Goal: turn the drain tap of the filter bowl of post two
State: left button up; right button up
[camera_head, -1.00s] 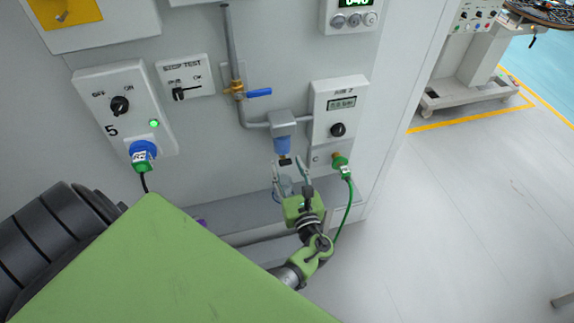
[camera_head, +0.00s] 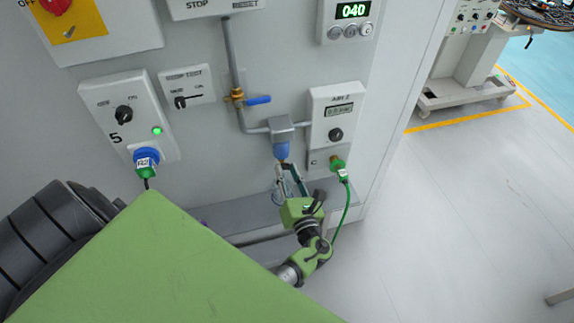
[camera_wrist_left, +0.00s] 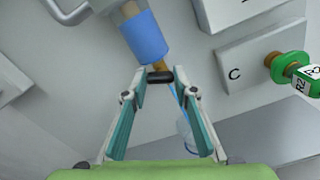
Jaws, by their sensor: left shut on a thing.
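The filter bowl (camera_head: 282,150) is a blue cylinder under a grey filter head (camera_head: 282,130) on the wall pipe. It also shows in the left wrist view (camera_wrist_left: 144,38). Below it is the drain tap, with a brass stem and a black handle (camera_wrist_left: 160,77). My left gripper (camera_head: 283,165) reaches up from below; in the left wrist view its fingertips (camera_wrist_left: 160,74) are on the two ends of the black handle, shut on it. In the head view the fingers largely hide the tap. My right gripper is not in view.
A clear jar (camera_wrist_left: 187,130) stands below the bowl, close behind the fingers. A green plug (camera_head: 338,163) with a green cable is just right of the gripper. A blue-handled valve (camera_head: 258,100) is up left. A grey ledge (camera_head: 235,215) runs below.

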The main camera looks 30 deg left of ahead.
pick_arm(q)
jog(key=m+p, duration=0.5)
jog(key=m, duration=0.5)
jog(key=shift+w+m+p, duration=0.15)
jog(key=shift+m+p, duration=0.15)
jog(key=shift+p, duration=0.05)
jog(key=shift+m+p, duration=0.35)
jog(key=shift+m, duration=0.55)
jog(key=o, duration=1.1)
jog(key=shift+f, duration=0.1)
jog(key=v, duration=1.2)
